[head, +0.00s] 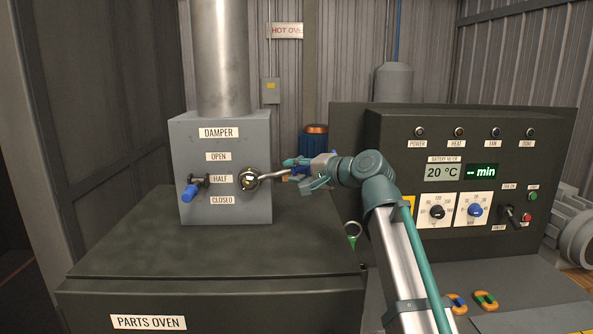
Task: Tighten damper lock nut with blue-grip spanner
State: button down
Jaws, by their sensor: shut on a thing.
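The grey damper box (262,210) stands on the parts oven, with OPEN, HALF and CLOSED labels. A lever with a blue handle (188,194) sticks out at its left, near the HALF and CLOSED labels. The round metal lock nut (247,181) is on the box's right part. The spanner (277,178) reaches from the nut to my gripper (297,171), its ring end at the nut. I cannot tell whether the ring is fully seated. My gripper is right of the box, shut on the spanner, whose blue grip is mostly hidden by the fingers.
A green-gripped ring spanner (352,236) is by the oven's right edge. The control panel (390,190) with knobs and a 20 °C display stands at right. The parts oven top (150,245) is clear in front.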

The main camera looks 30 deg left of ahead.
jog(key=shift+s+d+r, duration=0.1)
jog(key=shift+s, duration=0.05)
dwell(0.5)
jog(key=shift+s+d+p, duration=0.3)
jog(key=shift+s+d, duration=0.25)
jog(key=shift+s, duration=0.25)
jog(key=shift+s+d+p, duration=0.3)
jog(key=shift+s+d, duration=0.2)
jog(key=shift+s, duration=0.3)
